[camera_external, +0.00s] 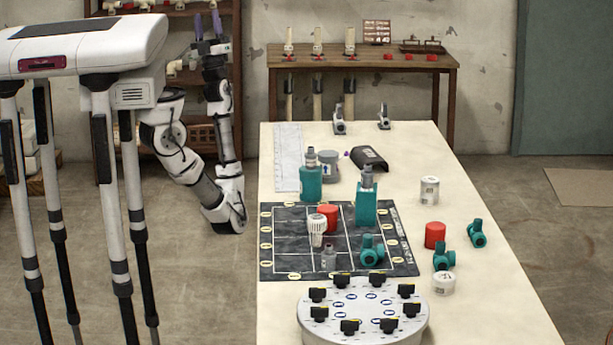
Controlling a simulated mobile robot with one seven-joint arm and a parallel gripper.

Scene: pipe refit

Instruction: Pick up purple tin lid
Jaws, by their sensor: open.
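My gripper (208,24) is raised at the upper left, pointing up, with its two purple-tipped fingers apart and nothing between them. It is well away from the table's objects. I cannot clearly make out a purple tin lid. A tiny purple spot (347,153) shows beside the dark curved cover (369,158), too small to identify. A grey tin (330,169) stands near it, partly hidden by a teal bottle (311,183). A white tin (429,190) stands at the right, and a shorter white tin (443,284) is nearer the front.
The long pale table (485,310) holds a dark gridded mat (283,258) with several fittings. A round dial plate (364,307) is at the front. A wooden bench (440,59) stands behind.

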